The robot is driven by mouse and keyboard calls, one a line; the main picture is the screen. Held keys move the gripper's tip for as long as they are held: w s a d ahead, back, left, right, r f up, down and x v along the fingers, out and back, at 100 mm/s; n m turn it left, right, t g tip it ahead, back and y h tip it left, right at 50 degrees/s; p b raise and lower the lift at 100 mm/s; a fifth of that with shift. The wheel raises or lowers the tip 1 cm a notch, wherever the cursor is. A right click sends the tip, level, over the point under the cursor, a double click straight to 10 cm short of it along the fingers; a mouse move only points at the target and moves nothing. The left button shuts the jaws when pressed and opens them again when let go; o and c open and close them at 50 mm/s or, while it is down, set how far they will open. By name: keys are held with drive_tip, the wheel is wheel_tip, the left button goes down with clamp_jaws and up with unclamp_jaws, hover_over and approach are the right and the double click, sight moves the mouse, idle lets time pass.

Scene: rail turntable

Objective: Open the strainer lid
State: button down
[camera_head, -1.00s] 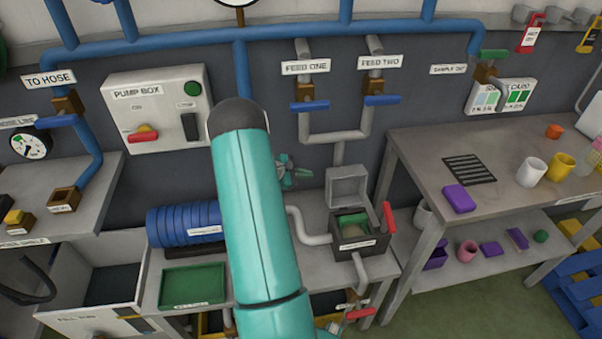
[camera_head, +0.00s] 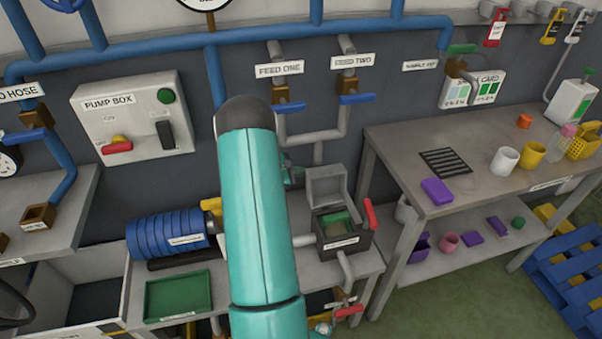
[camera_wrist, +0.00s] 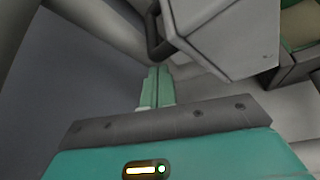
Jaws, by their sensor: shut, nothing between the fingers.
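The strainer is a dark grey box (camera_head: 342,236) with a greenish-tan inside, on the low bench in the head view. Its grey lid (camera_head: 327,187) stands raised at the back of the box, leaving the top open. In the wrist view the lid (camera_wrist: 228,38) looms large at upper right, with a dark bar at its left edge; part of the open box (camera_wrist: 295,65) shows at right. My gripper (camera_wrist: 157,78) is shut and empty, its fingers just below and left of the lid; contact cannot be told. In the head view my arm hides most of it.
A red-handled valve (camera_head: 370,214) stands right of the strainer. Grey pipes run behind and below. A grey worktable (camera_head: 395,160) with cups is at right.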

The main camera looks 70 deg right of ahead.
drive_tip(key=shift+m+h, duration=0.3)
drive_tip(key=shift+m, duration=0.1)
drive_tip(key=a+r, duration=0.1)
drive_tip(key=s+r, duration=0.1)
drive_tip(key=a+r, duration=0.1)
drive_tip(key=shift+s+a+r, duration=0.35)
